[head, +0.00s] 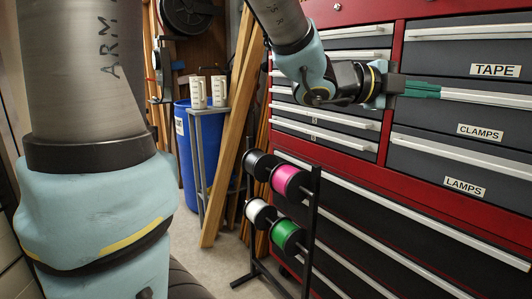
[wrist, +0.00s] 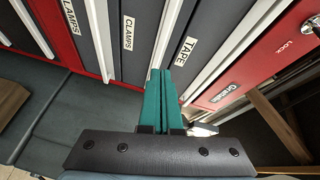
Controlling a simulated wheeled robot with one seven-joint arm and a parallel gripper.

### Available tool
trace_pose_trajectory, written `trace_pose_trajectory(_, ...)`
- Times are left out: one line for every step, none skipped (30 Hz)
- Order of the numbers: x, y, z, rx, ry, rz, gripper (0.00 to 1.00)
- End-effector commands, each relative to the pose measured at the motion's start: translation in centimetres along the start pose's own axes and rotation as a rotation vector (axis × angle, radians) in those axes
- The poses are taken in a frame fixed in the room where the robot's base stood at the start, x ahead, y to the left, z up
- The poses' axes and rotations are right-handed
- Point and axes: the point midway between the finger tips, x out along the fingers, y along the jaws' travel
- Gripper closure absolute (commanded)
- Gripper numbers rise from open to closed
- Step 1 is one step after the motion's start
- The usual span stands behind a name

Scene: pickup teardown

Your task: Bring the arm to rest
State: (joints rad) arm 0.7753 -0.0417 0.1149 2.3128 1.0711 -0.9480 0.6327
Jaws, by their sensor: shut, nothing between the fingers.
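My gripper (head: 422,89) is at the upper right of the head view, in front of the red and grey tool chest. Its green fingers are together with nothing between them. They lie in front of the drawer fronts near the white handle between the TAPE drawer (head: 470,50) and the CLAMPS drawer (head: 440,120). In the wrist view the closed fingers (wrist: 162,95) point toward the TAPE and CLAMPS labels. I cannot tell whether the fingertips touch the chest. My arm is bent and reaches across from the upper middle of the head view.
A black rack (head: 312,220) with several coloured spools stands before the chest. A blue barrel (head: 190,150), a small stand (head: 207,110) with white cups and leaning wooden boards (head: 228,150) are behind it. Some grey floor (head: 220,265) is clear left of the rack.

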Motion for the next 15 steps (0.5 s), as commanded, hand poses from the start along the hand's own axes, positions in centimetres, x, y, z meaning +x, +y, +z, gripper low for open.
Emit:
trace_pose_trajectory(-1.1, 0.9, 3.6, -0.085, -0.125, 0.011, 1.00)
trace_pose_trajectory(-1.9, 1.5, 5.5, -0.141, -0.199, 0.017, 1.00)
trace_pose_trajectory(-3.2, 2.5, 8.1, -0.217, -0.298, 0.023, 1.00)
trace_pose_trajectory(-4.2, 3.2, 9.9, -0.275, -0.372, 0.026, 1.00)
trace_pose_trajectory(-5.4, 4.0, 11.6, -0.334, -0.444, 0.027, 1.00)
trace_pose_trajectory(-7.1, 5.2, 13.7, -0.414, -0.539, 0.029, 1.00)
trace_pose_trajectory(-8.4, 6.2, 15.1, -0.476, -0.609, 0.029, 1.00)
trace_pose_trajectory(-9.9, 7.2, 16.4, -0.538, -0.679, 0.028, 1.00)
trace_pose_trajectory(-11.9, 8.7, 17.9, -0.624, -0.771, 0.026, 1.00)
trace_pose_trajectory(-13.5, 9.8, 18.9, -0.691, -0.842, 0.023, 1.00)
trace_pose_trajectory(-15.2, 11.0, 19.8, -0.759, -0.911, 0.018, 1.00)
trace_pose_trajectory(-17.4, 12.7, 20.7, -0.852, -1.003, 0.012, 1.00)
trace_pose_trajectory(-19.1, 14.0, 21.1, -0.923, -1.071, 0.007, 1.00)
trace_pose_trajectory(-20.8, 15.3, 21.4, -0.996, -1.138, -0.001, 1.00)
trace_pose_trajectory(-22.9, 17.0, 21.6, -1.091, -1.223, -0.010, 1.00)
